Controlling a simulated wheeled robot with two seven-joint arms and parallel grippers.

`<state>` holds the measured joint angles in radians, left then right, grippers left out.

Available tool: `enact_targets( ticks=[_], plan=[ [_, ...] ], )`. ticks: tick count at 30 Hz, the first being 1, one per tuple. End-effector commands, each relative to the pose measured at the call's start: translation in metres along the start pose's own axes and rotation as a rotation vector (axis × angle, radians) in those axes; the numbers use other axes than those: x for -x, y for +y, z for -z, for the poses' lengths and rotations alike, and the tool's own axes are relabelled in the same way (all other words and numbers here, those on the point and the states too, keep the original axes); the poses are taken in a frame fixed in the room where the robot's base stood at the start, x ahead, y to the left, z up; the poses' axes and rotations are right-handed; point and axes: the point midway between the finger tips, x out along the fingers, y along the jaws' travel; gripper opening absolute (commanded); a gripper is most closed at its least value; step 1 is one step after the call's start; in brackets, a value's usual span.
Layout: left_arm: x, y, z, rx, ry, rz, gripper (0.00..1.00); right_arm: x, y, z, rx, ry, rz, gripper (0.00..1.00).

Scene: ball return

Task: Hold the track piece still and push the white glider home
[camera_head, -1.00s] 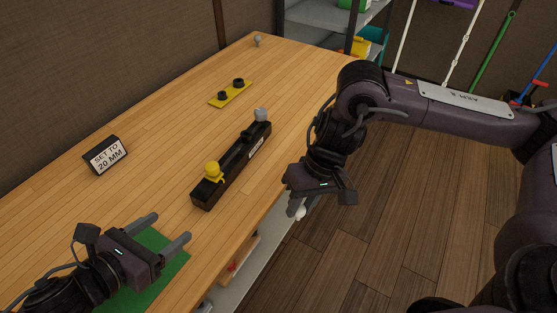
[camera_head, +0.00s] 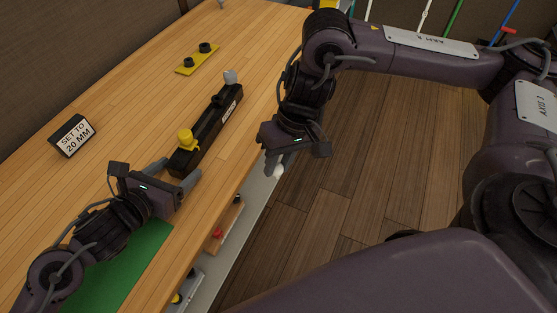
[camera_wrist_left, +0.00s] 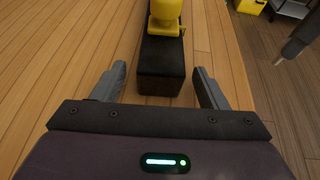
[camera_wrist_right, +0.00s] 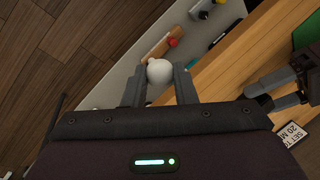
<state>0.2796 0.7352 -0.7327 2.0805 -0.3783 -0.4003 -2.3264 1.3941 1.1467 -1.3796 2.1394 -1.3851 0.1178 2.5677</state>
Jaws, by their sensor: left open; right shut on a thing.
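The black track piece (camera_head: 212,122) lies on the table, with a yellow knob (camera_head: 186,138) near its near end and a pale grey knob (camera_head: 230,77) at its far end. I cannot tell which part is the white glider. My left gripper (camera_head: 174,174) is open at the track's near end. In the left wrist view its fingers stand either side of the black end block (camera_wrist_left: 160,84), with gaps both sides. My right gripper (camera_head: 279,166) is shut on a white ball (camera_wrist_right: 159,71), beside the table's front edge and away from the track.
A sign (camera_head: 73,136) reads "SET TO 20 MM". A yellow plate (camera_head: 188,67) with two black knobs lies behind the track. A green mat (camera_head: 125,268) lies at the near end. A lower shelf (camera_head: 251,202) with small objects runs below the table edge.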

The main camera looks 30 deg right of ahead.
Motion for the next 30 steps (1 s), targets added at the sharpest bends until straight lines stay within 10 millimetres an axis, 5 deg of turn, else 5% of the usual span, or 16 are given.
enact_targets(
  ticks=[15, 25, 26, 30],
  plan=[
    [-0.0139, -0.0004, -0.0002, -0.001, 0.001, 0.000, 0.67, -0.0022, 0.0006, 0.0001, 0.000, 0.000, 0.000, 0.05],
    [-0.0137, -0.0004, -0.0002, -0.001, 0.000, 0.000, 0.24, -0.0022, 0.0006, 0.0000, 0.000, 0.000, 0.000, 0.05],
    [-0.0137, -0.0003, -0.0002, -0.001, 0.000, 0.000, 0.40, -0.0022, 0.0006, 0.0000, 0.000, 0.000, 0.000, 0.05],
    [-0.0137, -0.0003, -0.0003, -0.001, 0.000, 0.000, 0.22, -0.0022, 0.0006, 0.0000, 0.000, 0.000, 0.000, 0.05]
  ],
)
